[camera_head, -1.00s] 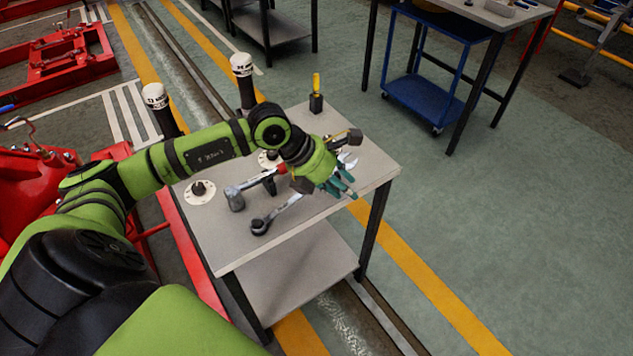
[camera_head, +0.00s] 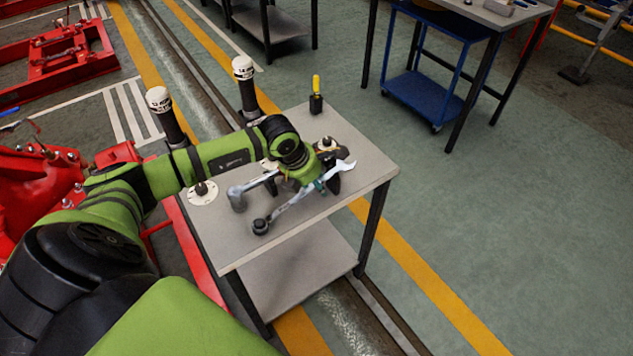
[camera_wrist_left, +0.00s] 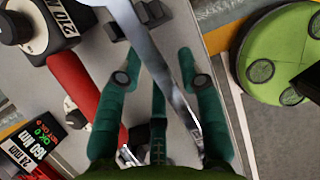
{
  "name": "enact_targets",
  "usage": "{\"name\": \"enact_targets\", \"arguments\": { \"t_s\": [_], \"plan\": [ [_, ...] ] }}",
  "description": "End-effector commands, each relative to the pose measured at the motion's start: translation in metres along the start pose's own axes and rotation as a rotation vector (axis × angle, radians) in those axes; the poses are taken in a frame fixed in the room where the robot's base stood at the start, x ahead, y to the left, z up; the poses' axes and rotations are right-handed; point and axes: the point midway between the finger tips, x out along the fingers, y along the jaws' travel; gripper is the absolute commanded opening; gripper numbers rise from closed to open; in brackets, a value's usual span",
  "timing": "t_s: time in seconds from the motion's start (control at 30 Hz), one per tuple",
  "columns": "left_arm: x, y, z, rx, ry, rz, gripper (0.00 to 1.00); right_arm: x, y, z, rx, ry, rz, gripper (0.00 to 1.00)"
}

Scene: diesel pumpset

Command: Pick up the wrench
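The wrench (camera_head: 342,167) is silver with an open jaw, at the right part of the small grey table. My left gripper (camera_head: 319,186) is low over it, and the arm hides part of the tools. In the left wrist view, the long silver shank of the wrench (camera_wrist_left: 152,42) runs between the teal fingers of my left gripper (camera_wrist_left: 160,55). The fingers stand apart, with gaps beside the shank. Whether they touch it is hard to tell. My right gripper is not in view.
The table (camera_head: 226,250) also bears a dark-headed ratchet (camera_head: 260,226), a grey hammer-like tool (camera_head: 238,198) and a yellow-handled tool in a black holder (camera_head: 316,95). A red handle (camera_wrist_left: 85,95) lies left of the fingers. Open floor (camera_head: 500,220) is to the right.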

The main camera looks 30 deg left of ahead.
Motion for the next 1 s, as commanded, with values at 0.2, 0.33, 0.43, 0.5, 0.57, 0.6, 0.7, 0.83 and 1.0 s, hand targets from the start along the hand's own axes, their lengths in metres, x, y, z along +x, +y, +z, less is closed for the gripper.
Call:
{"name": "enact_targets", "arguments": {
  "t_s": [0.2,0.33,0.43,0.5,0.57,0.6,0.7,0.83,1.0],
  "plan": [
    [0.000,0.000,0.000,-0.001,0.000,0.000,0.00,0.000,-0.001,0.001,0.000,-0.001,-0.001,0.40],
    [-0.001,0.000,0.001,-0.001,-0.002,0.000,0.00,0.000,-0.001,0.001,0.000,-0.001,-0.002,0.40],
    [-0.001,0.000,0.001,-0.001,-0.002,0.000,0.00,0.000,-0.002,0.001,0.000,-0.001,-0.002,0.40],
    [-0.001,0.000,0.001,-0.001,-0.003,0.001,0.00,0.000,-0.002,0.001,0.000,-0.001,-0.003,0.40],
    [-0.002,0.001,0.002,-0.001,-0.003,0.001,0.00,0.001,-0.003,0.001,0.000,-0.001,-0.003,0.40],
    [-0.004,0.001,0.003,-0.001,-0.004,0.001,0.00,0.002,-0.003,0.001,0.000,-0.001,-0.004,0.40],
    [-0.011,0.002,0.006,-0.001,-0.005,0.003,0.00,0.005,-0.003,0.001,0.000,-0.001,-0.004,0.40],
    [-0.027,0.002,0.013,0.002,-0.009,0.004,0.00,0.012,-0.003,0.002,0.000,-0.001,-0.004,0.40],
    [-0.052,-0.022,0.014,0.007,-0.005,0.000,0.00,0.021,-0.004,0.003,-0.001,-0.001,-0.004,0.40]
  ]
}}
